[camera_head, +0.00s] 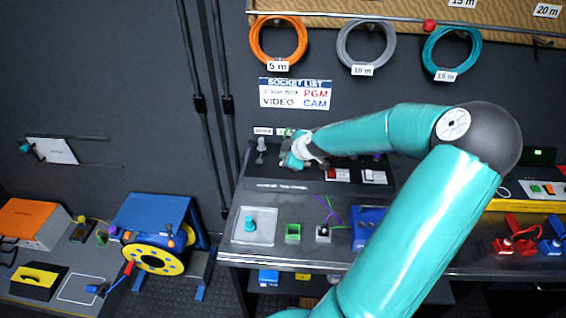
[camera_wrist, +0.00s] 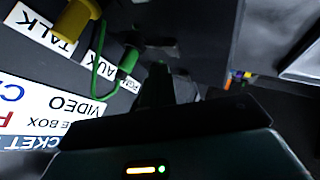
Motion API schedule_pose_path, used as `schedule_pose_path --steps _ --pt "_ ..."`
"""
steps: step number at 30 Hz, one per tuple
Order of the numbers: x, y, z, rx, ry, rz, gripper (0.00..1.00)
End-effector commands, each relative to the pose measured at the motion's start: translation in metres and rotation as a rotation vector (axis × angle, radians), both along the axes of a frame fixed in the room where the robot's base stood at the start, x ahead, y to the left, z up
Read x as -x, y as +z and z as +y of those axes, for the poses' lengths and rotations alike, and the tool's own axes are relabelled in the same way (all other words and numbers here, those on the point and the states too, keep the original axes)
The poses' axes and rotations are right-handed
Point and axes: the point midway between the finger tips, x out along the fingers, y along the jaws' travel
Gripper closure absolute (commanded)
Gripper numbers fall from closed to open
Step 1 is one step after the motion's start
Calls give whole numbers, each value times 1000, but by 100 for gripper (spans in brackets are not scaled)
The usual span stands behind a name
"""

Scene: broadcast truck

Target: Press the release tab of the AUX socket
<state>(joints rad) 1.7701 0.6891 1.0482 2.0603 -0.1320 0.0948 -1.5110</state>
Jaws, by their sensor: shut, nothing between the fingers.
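In the wrist view a white AUX label (camera_wrist: 100,55) is on the dark panel, between a TALK label (camera_wrist: 45,28) and a partly hidden PGM label (camera_wrist: 130,86). A green plug (camera_wrist: 128,62) with a thin green cable is beside the AUX label. A yellow plug (camera_wrist: 77,19) is by the TALK label. My gripper (camera_wrist: 160,75) is shut and empty, dark against the panel, just right of the green plug. In the head view my gripper (camera_head: 290,161) is at the back panel, left of my forearm. I cannot make out the AUX release tab.
A socket list sign (camera_head: 295,93) is on the wall above the panel. The desk (camera_head: 272,246) below holds a teal knob (camera_head: 249,223), a green block (camera_head: 292,232) and a blue box (camera_head: 367,228). Coiled cables hang above, including an orange one (camera_head: 279,40).

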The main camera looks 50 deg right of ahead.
Motion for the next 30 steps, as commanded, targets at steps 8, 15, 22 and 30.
schedule_pose_path --steps 8,15,22,30 --pt "0 9 0 2 0 -1 100" --pt "0 30 -1 3 -1 -1 100" --pt "0 48 0 1 0 0 100" --pt "0 50 0 1 1 0 100"
